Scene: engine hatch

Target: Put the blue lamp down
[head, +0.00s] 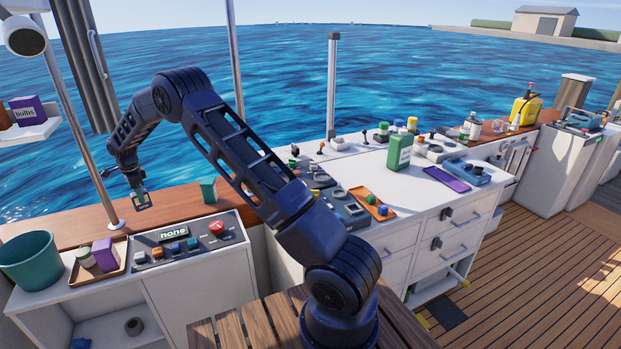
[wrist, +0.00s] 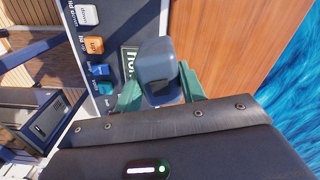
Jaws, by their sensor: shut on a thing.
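My gripper (head: 140,199) hangs above the wooden ledge at the left, behind the button panel, with its fingers pointing down. In the wrist view its green fingers (wrist: 160,92) are shut on a rounded blue-grey block with a dark square recess, which I take for the blue lamp (wrist: 158,58). The lamp is held clear of the surfaces, as far as I can tell. In the head view the lamp is too small to make out well between the fingers.
The wooden ledge (head: 70,229) has bare room below my gripper. A panel (head: 190,243) with buttons and a "none" label lies in front. A green block (head: 208,190) stands to the right. A tray (head: 115,262) with a purple box and a teal bucket (head: 32,262) are left.

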